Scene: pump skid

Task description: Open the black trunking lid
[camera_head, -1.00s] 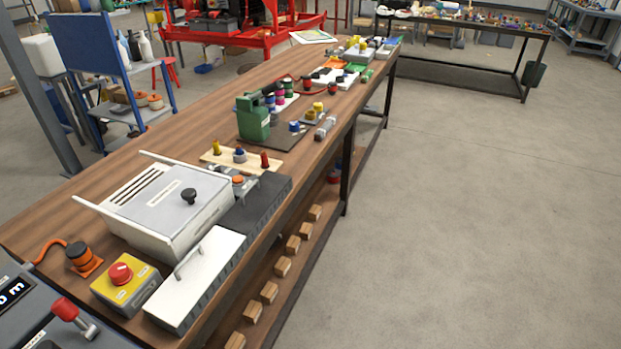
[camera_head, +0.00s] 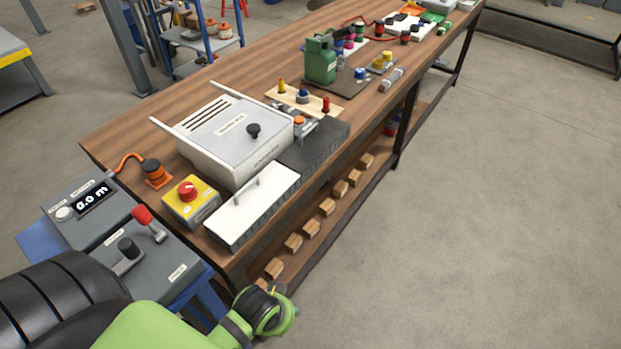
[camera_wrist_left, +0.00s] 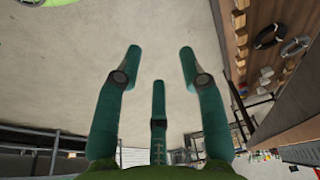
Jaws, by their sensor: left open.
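The trunking runs along the front edge of the wooden bench. Its far part has a dark, nearly black top (camera_head: 312,146) and ribbed sides. Its near part has a white lid (camera_head: 250,209) lying flat on it, with a thin bar handle (camera_head: 246,194). My left arm comes in at the bottom left of the head view, its green end in front of the bench's near corner. I cannot make out its fingers there. In the left wrist view my left gripper (camera_wrist_left: 160,60) has its teal fingers spread and empty over bare floor. My right gripper is not in view.
A white enclosure (camera_head: 232,140) with a black knob stands directly behind the trunking. A yellow box with a red button (camera_head: 190,196) sits beside the white lid. A grey control console (camera_head: 110,215) is at the near left. The floor to the right is clear.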

